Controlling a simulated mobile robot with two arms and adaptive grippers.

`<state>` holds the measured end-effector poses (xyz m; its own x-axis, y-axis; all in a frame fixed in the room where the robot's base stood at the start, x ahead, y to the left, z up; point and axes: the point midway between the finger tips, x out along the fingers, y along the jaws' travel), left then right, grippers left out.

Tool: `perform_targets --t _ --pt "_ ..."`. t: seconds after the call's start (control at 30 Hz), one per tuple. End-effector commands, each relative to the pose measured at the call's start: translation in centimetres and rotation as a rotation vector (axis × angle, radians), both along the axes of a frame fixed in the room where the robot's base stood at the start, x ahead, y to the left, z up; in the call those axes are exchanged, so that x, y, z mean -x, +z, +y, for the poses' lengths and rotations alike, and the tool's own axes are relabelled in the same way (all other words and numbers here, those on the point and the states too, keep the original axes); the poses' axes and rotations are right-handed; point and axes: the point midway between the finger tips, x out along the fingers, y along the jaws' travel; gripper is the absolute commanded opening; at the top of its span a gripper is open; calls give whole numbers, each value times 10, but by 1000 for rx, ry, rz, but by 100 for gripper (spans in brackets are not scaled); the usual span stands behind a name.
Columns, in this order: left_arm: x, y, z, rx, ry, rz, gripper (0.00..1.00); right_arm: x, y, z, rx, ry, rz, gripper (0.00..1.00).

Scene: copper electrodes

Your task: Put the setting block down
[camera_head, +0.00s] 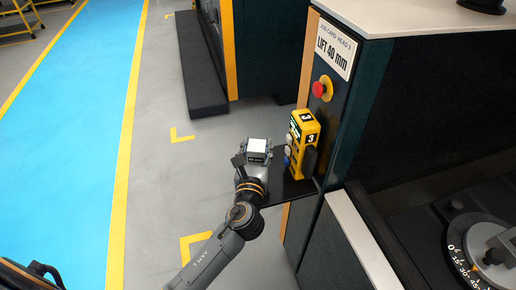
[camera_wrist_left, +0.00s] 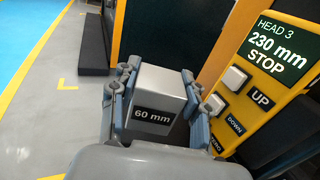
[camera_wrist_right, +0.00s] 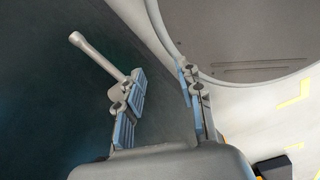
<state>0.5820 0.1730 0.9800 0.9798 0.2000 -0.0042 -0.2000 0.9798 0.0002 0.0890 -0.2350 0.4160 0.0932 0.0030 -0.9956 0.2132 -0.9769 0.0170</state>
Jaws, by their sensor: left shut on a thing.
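The setting block (camera_head: 258,147) is a light grey metal block. In the left wrist view it (camera_wrist_left: 160,92) has a dark label reading "60 mm". My left gripper (camera_head: 257,157) is shut on it, with one finger on each side (camera_wrist_left: 160,105). The block is beside the yellow control box (camera_head: 305,143) on the black shelf (camera_head: 299,189). I cannot tell whether the block touches the shelf, as my gripper hides its underside. My right gripper (camera_wrist_right: 160,95) is open, with nothing between its fingers. It is not visible in the head view.
The control box display (camera_wrist_left: 275,45) reads "HEAD 3, 230 mm STOP". A red stop button (camera_head: 322,88) and a "LIFT 40 mm" card (camera_head: 334,48) are on the cabinet. A grey rod-like handle (camera_wrist_right: 95,55) is beside a right gripper finger. A round dial (camera_head: 482,255) is at lower right.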

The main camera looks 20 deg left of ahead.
Motion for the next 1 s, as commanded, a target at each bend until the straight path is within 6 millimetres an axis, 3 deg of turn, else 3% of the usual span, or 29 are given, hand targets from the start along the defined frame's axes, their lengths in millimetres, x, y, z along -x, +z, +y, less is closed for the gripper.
perform_targets --t 0.17,0.5,0.93,0.97,1.0 --pt "-7 -3 2 -1 -1 -11 0 0 -2 0 0 0 1 37" --pt "-13 -40 5 -1 0 -8 0 2 -12 0 1 0 3 37" --pt "-13 -45 5 0 -1 -9 0 2 -14 0 0 0 4 37" --pt "-12 -48 5 1 0 -1 52 2 -14 0 0 0 4 37" --pt "-12 -48 5 1 0 0 60 2 -13 0 0 0 4 37"
